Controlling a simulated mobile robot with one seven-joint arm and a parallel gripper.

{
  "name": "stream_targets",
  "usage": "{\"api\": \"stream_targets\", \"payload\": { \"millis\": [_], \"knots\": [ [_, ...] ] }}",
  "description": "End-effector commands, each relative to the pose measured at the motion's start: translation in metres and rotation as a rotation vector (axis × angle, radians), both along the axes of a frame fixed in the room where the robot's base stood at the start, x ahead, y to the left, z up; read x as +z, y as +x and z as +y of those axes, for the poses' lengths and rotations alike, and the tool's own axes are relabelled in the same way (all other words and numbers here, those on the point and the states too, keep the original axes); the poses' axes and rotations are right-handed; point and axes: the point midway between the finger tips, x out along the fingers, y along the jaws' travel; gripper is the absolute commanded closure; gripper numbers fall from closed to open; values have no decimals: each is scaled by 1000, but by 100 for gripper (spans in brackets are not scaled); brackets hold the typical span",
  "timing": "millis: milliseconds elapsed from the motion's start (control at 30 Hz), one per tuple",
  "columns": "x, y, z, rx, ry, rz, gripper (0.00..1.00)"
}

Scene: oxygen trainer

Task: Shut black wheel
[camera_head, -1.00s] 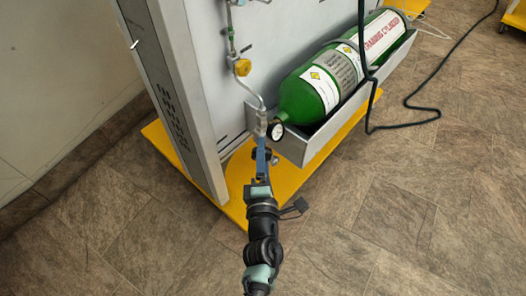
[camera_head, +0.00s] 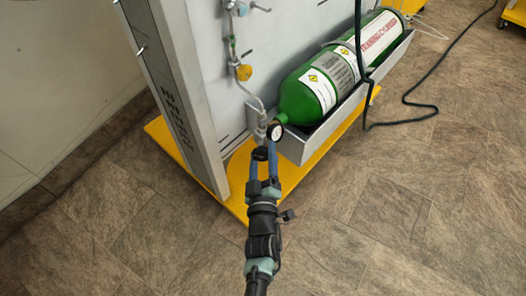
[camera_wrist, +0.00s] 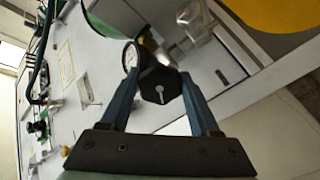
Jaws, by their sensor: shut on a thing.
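The black wheel (camera_wrist: 160,85) is a dark knob with a pale pin at its centre. In the wrist view it sits between the two blue fingers of my gripper (camera_wrist: 163,88), which are closed on its sides. In the head view the wheel (camera_head: 261,153) shows small at the fingertips of my gripper (camera_head: 265,156), below the pipe fitting. A round white-faced gauge (camera_head: 275,131) is just above and right of the wheel; it also shows in the wrist view (camera_wrist: 130,57), left of the wheel.
A green gas cylinder (camera_head: 306,97) lies in a grey tray (camera_head: 322,131) to the right. A grey panel (camera_head: 210,60) rises behind the pipe. A yellow base plate (camera_head: 290,176) lies beneath. A dark hose (camera_head: 392,124) runs at right.

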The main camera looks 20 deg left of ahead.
Motion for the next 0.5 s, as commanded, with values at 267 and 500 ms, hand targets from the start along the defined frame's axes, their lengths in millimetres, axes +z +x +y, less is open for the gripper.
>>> {"api": "stream_targets", "payload": {
  "millis": [267,500],
  "knots": [
    [0,-1,1,1,245,103,93],
    [0,-1,2,1,455,188,93]
  ]
}}
